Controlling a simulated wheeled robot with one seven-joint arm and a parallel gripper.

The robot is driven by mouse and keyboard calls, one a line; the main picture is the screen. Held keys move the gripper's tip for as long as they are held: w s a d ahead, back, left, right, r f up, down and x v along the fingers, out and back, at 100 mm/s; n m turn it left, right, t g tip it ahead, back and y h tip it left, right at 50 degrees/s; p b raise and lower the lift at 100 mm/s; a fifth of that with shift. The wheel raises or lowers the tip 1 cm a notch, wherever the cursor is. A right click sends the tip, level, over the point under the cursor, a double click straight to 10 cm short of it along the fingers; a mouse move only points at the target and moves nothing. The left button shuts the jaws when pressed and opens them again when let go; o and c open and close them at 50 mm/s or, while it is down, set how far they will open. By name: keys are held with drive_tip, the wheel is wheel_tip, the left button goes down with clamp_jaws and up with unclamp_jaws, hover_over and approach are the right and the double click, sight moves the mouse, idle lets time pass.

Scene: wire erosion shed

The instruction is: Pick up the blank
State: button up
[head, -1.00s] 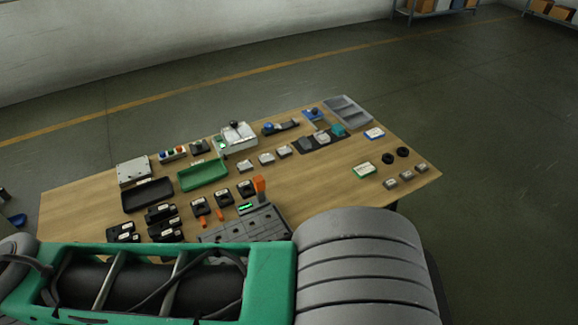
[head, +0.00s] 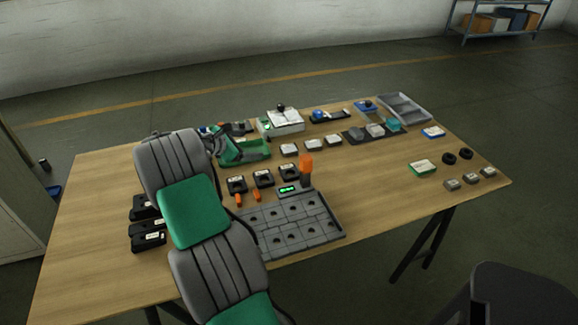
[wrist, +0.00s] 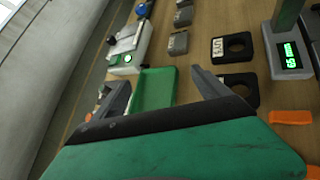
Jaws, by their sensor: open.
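Several pale metal blocks that may be the blank stand in a short row behind the middle of the table, at the left (head: 289,149), middle (head: 313,144) and right (head: 333,140). I cannot tell which block is meant. My gripper (wrist: 160,90) is open and empty in the wrist view, with its two fingers spread above the green tray (wrist: 153,92). Grey blocks also show beyond the right finger in the wrist view (wrist: 178,43).
Black holed blocks (head: 264,179) and orange pieces (head: 257,196) lie before the tray. A grey fixture plate (head: 290,225) with a green display and orange post stands at the front. A white device (head: 284,122) stands behind. Bare wood (head: 375,190) lies right of centre.

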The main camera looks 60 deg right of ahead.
sight(287, 149)
drive_tip(key=s+d+f+n+g, duration=0.1)
drive_tip(key=s+d+f, duration=0.1)
drive_tip(key=s, duration=0.1)
drive_tip(key=s+d+f+n+g+h+b, duration=0.1)
drive_tip(key=s+d+f, duration=0.2)
drive_tip(key=shift+d+g, duration=0.3)
drive_tip(key=shift+g, duration=0.1)
drive_tip(key=x, duration=0.7)
drive_tip(key=shift+w+d, duration=0.1)
drive_tip(key=shift+r, duration=0.1)
drive_tip(key=shift+c, duration=0.6)
clamp_jaws()
